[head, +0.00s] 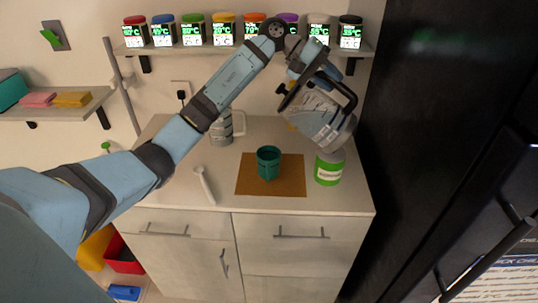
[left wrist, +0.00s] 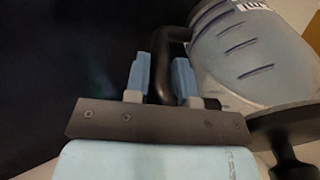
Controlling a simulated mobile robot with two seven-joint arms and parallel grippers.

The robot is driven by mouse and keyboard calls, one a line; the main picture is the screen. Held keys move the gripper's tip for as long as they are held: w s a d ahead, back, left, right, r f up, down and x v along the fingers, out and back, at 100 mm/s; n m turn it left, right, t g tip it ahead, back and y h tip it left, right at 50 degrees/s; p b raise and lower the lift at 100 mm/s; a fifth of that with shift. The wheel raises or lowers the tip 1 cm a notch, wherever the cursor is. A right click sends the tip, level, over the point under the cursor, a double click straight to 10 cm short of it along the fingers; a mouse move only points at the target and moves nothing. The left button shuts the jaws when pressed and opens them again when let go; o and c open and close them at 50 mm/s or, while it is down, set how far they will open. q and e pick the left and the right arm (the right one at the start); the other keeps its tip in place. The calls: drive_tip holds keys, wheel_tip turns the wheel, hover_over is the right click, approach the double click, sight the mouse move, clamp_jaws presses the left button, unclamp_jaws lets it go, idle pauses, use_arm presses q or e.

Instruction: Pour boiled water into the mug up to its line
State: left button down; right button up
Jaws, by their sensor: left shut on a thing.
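A dark green mug (head: 268,164) stands upright on a brown mat (head: 247,182) on the counter. My left gripper (head: 328,78) is shut on the black handle of a grey kettle (head: 318,117). The kettle is held above the counter, tilted, to the right of the mug and higher than it. The left wrist view shows both blue fingers (left wrist: 162,78) around the handle and the kettle's striped body (left wrist: 250,50) beside them. No water stream shows. The mug's line and the water level cannot be made out. My right gripper is not in view.
A green-and-white can (head: 328,169) stands just below the kettle, right of the mat. A grey striped jug (head: 222,128) stands behind left, and a white spoon-like tool (head: 204,185) lies left of the mat. Jars with temperature displays line the shelf (head: 235,49). A dark cabinet (head: 430,120) bounds the right.

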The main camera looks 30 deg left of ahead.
use_arm(q)
drive_tip(key=shift+w+a+f, duration=0.1)
drive_tip(key=shift+a, duration=0.25)
drive_tip(key=shift+d+b, duration=0.15)
drive_tip(key=shift+b, duration=0.45)
drive_tip(key=shift+a+f+h+b, duration=0.15)
drive_tip(key=shift+a+h+b, duration=0.15)
drive_tip(key=shift+a, duration=0.05)
drive_tip(key=shift+d, duration=0.15)
drive_tip(key=shift+s+b, duration=0.2)
drive_tip(key=shift+b, duration=0.15)
drive_tip(key=shift+w+a+f, duration=0.1)
drive_tip(key=shift+a, duration=0.2)
